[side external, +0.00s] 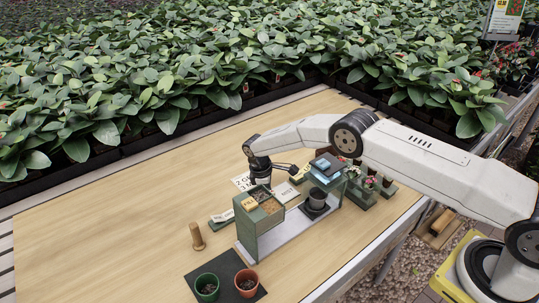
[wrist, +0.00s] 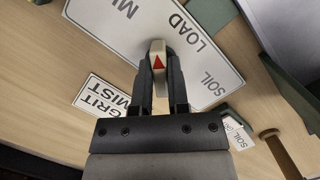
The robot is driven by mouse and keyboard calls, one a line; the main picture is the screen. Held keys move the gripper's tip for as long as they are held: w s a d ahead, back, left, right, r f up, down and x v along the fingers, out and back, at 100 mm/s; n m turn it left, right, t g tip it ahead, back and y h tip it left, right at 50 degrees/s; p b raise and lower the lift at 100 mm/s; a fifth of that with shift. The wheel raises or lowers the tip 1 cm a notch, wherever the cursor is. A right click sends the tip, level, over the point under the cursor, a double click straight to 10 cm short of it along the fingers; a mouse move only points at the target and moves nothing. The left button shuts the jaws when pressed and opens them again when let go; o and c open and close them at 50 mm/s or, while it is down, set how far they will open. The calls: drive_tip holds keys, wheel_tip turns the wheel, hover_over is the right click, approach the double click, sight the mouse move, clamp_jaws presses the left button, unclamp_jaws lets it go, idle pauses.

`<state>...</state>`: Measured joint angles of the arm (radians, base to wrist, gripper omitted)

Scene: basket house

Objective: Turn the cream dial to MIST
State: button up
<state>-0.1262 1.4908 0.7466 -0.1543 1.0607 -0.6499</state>
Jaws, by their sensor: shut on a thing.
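The cream dial (wrist: 157,48) has a red triangle on its face and sits over a white plate (wrist: 105,22). The plate carries the words LOAD, SOIL and a partly cut word starting MI. The red triangle points toward the top of the wrist view, roughly between MI and LOAD. My gripper (wrist: 157,68) has one black finger on each side of the dial and is shut on it. In the side view my gripper (side external: 262,180) reaches down behind the green station (side external: 250,232); the dial is hidden there by the gripper and station.
A smaller GRIT MIST plate (wrist: 98,95) lies left of the fingers. A wooden peg (side external: 197,237) stands left of the station. A green pot (side external: 207,287) and terracotta pot (side external: 246,283) stand on a dark mat at the front. The table's left side is clear.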

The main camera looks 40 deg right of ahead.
drive_tip(key=shift+w, duration=0.1)
drive_tip(key=shift+n+t, duration=0.3)
drive_tip(key=shift+n, duration=1)
drive_tip(key=o, duration=1.2)
drive_tip(key=shift+r, duration=3.45)
drive_tip(key=shift+r, duration=0.1)
